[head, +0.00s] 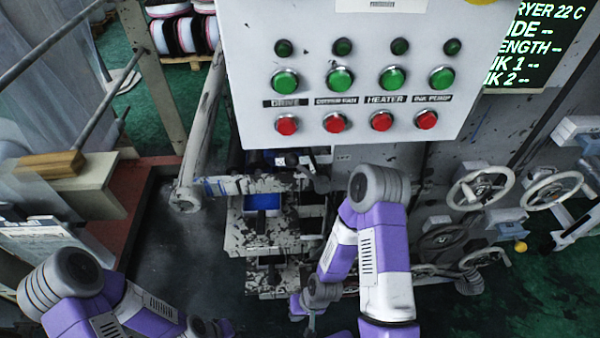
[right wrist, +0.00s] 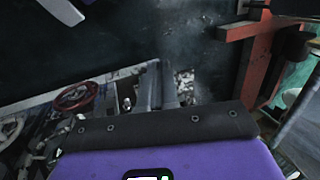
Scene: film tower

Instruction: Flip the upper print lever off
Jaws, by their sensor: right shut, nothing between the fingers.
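I cannot pick out the upper print lever for sure in either view. The speckled machine frame (head: 262,232) below the control panel holds a blue part (head: 262,201), with my right arm in front of its right side. My right gripper (head: 312,316) points down at the lower middle of the head view, small and partly hidden by its wrist. In the right wrist view its fingers (right wrist: 160,82) are together with nothing between them. My left forearm crosses the bottom left of the head view; its gripper is out of the picture.
A white control panel (head: 345,60) with green and red buttons hangs above my right arm. A display (head: 525,45) is at the top right, above white handwheels (head: 482,186). A wooden-handled bar (head: 52,164) juts in at left. Dark floor (head: 178,265) lies open between.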

